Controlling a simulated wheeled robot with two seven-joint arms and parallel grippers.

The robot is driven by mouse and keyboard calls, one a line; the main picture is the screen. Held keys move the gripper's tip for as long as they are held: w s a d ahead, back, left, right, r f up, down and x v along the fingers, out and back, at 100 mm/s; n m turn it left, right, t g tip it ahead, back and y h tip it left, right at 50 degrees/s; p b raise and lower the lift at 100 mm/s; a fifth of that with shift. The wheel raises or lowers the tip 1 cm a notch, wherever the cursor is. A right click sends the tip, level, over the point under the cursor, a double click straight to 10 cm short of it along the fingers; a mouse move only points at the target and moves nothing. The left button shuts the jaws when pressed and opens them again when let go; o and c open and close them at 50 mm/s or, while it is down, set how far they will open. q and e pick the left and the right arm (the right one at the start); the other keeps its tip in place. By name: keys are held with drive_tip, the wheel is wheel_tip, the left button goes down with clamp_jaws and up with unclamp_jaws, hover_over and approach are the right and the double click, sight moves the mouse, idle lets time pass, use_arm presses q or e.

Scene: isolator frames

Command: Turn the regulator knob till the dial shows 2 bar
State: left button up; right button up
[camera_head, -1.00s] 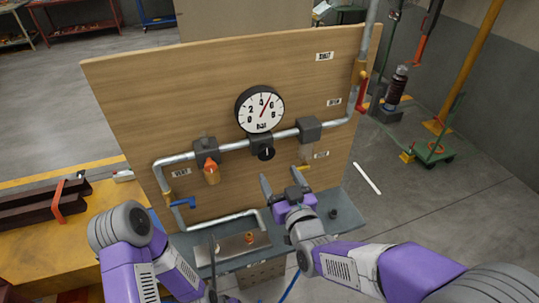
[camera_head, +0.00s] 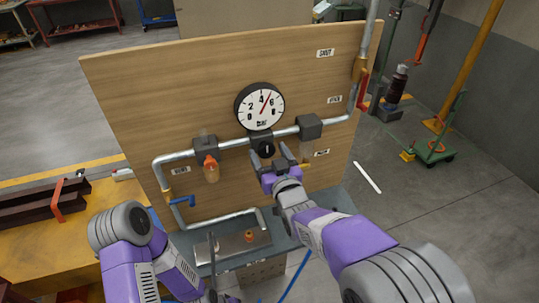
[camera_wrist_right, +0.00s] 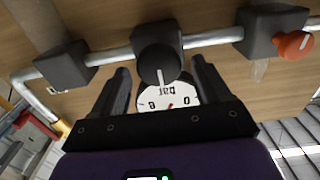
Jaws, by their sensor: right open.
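The round white dial (camera_head: 260,106) is on the wooden board in the head view. Its red needle points up and right, between 4 and 6. The black regulator knob (camera_head: 265,150) sits just below it with a white mark on its face. My right gripper (camera_head: 270,156) is open, its fingertips close to the knob. In the right wrist view the knob (camera_wrist_right: 160,66) shows between the two spread fingers, with part of the dial (camera_wrist_right: 168,98) below; contact cannot be told. My left gripper (camera_head: 213,270) is low in the head view, partly cut off; its jaw opening is unclear.
A grey pipe (camera_head: 178,157) runs across the board with grey blocks on it. An orange-capped fitting (camera_head: 210,168) and a blue lever (camera_head: 182,201) are left of the knob. A red lever (camera_head: 363,88) is at the right edge. A grey shelf (camera_head: 325,203) lies below the board.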

drive_tip(key=c, duration=1)
drive_tip(key=shift+n, duration=0.4)
drive_tip(key=n, duration=0.4)
drive_tip(key=shift+a+n, duration=0.1)
drive_tip(key=shift+n, duration=0.2)
drive_tip(key=n, duration=0.5)
drive_tip(key=shift+a+f+p, duration=0.1)
drive_tip(key=shift+p, duration=0.25)
drive_tip(key=n+p, duration=0.1)
drive_tip(key=n, duration=0.4)
drive_tip(key=shift+s+f+n, duration=0.1)
drive_tip(key=shift+f+n, duration=0.05)
drive_tip(key=shift+n, duration=0.25)
drive_tip(key=n+p, duration=0.1)
drive_tip(key=n, duration=0.4)
drive_tip(key=shift+f, duration=0.1)
